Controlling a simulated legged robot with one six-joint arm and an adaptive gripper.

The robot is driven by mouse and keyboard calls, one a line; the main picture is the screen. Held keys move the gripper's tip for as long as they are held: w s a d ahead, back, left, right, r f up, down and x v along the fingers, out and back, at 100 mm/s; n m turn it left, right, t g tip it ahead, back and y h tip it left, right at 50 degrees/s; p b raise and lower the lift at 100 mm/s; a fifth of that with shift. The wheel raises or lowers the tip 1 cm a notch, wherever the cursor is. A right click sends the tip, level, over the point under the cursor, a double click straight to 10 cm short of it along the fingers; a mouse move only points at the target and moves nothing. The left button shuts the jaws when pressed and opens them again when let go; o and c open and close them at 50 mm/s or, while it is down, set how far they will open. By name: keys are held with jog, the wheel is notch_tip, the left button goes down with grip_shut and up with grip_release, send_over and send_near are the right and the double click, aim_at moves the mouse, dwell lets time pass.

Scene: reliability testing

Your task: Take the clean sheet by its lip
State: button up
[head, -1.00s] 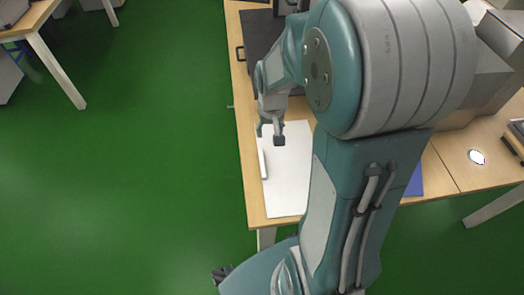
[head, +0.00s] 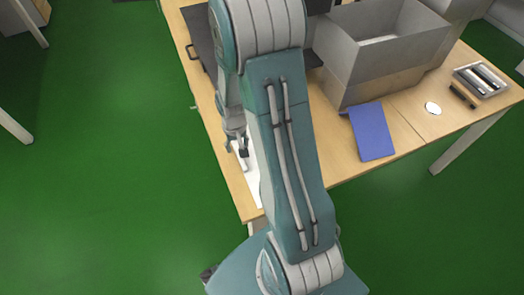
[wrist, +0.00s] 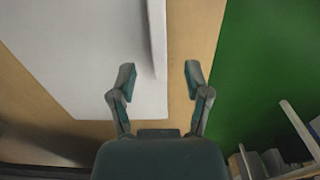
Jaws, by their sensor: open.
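The white sheet (wrist: 85,55) lies on the wooden table, with a raised lip (wrist: 157,38) along its right edge in the wrist view. My gripper (wrist: 160,76) is open and empty. Its two fingers are apart, and the lip's near end shows between and ahead of the fingertips; I cannot tell the height between them. In the head view my gripper (head: 239,148) is over the table's left edge area, and my arm hides most of the sheet (head: 252,181).
A blue sheet (head: 371,131) lies right of my arm. A grey open box (head: 390,42), a white disc (head: 433,108) and a small rack (head: 480,80) stand beyond it. A dark tray (head: 200,38) is at the back left. Green floor (head: 110,150) is clear on the left.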

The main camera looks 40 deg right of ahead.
aim_at(249, 165)
jog(key=f, duration=0.2)
jog(key=shift+s+a+f, duration=0.2)
jog(key=shift+f, duration=0.2)
jog(key=shift+d+f, duration=0.25)
jog(key=shift+f, duration=0.2)
jog(key=shift+a, duration=0.1)
grip_shut()
